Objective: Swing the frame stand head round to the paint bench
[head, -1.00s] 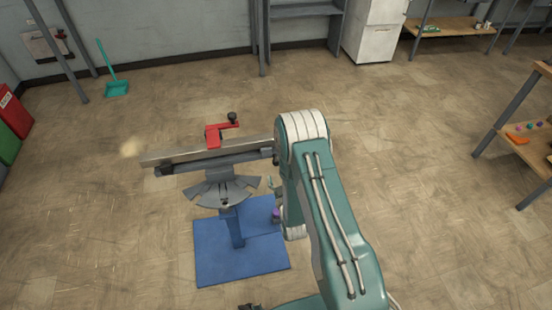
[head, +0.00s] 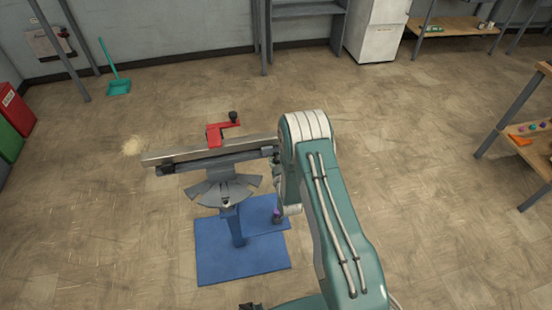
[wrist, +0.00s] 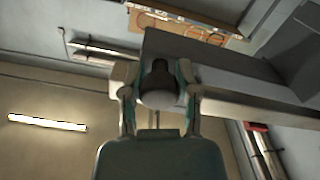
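The frame stand's grey head (head: 225,190) sits on a blue post (head: 235,228) with a blue base plate (head: 225,265). A long bar (head: 210,160) lies across the head, from lower left to upper right, with a red clamp (head: 214,136) on top. Its right end is hidden behind my arm. My gripper (wrist: 158,75) is hidden or barely visible in the head view. In the wrist view its two fingers stand on either side of a dark, rounded knob (wrist: 158,93) below a grey beam (wrist: 205,72). Whether the fingers press on the knob is unclear.
A wooden bench (head: 525,145) with small coloured balls stands at the right edge. A purple piece (head: 277,215) is by the base plate. Open floor surrounds the stand.

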